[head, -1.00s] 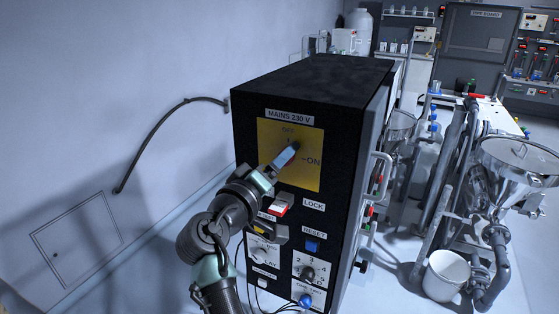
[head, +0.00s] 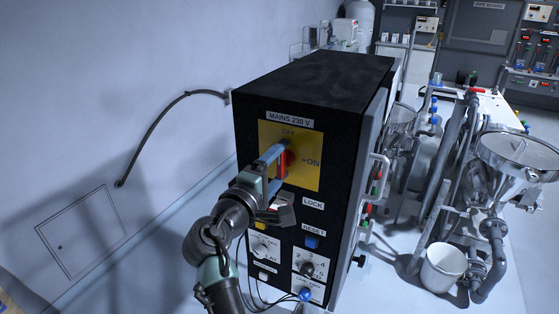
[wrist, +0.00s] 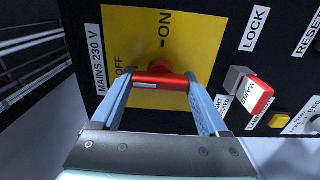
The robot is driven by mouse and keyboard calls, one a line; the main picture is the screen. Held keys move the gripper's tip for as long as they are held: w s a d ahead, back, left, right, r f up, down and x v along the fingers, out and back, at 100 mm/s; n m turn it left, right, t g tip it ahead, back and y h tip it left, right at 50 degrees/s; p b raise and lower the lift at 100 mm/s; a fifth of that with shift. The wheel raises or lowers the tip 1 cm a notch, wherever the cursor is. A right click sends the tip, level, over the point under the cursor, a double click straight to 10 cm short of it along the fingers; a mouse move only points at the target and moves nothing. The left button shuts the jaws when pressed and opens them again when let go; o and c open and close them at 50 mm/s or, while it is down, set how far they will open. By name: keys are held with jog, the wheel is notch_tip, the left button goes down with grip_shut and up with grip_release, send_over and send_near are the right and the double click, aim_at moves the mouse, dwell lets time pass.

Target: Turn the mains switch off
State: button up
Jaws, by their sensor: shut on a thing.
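The mains switch has a red handle (head: 283,167) on a yellow plate (head: 308,178), under the label MAINS 230 V on a black cabinet. The handle also shows in the wrist view (wrist: 160,79). It stands upright on the panel, and its white mark is at the end towards OFF; ON is to the side. My gripper (head: 279,163) is shut on the handle, with one blue-grey finger at each end of it in the wrist view (wrist: 162,88). The arm partly covers the controls below the plate.
A blue RESET button (head: 312,242) and a black dial (head: 307,269) are lower. A steel hopper (head: 518,155) and white bucket (head: 443,270) stand right; the wall is left.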

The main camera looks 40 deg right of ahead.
dwell(0.4)
jog(key=o, duration=1.2)
jog(key=shift+o, duration=0.2)
jog(key=shift+a, duration=0.1)
jog(key=b+v, duration=0.4)
jog(key=v, duration=0.9)
jog(key=shift+b, duration=0.35)
